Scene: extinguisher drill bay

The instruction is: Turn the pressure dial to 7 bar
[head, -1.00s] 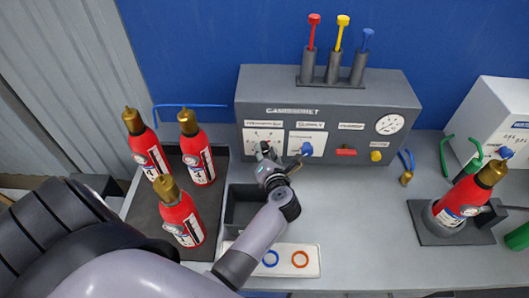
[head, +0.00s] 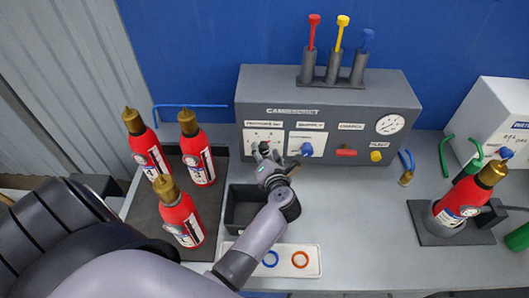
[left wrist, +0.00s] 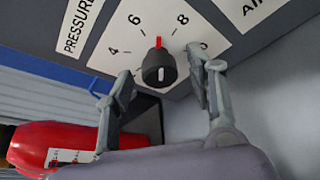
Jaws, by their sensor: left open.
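The pressure dial is a round black knob (left wrist: 159,70) on a white scale plate in the left wrist view, with 4, 6 and 8 readable. A red mark at the knob's top edge points between 6 and 8. In the head view my left gripper (head: 267,156) is just in front of the scale plate (head: 263,135) and hides most of the knob. My right gripper is not in view.
Red extinguishers (head: 181,218) stand at left. A dark bin (head: 232,213) lies under my left wrist. Counter is clear at centre right.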

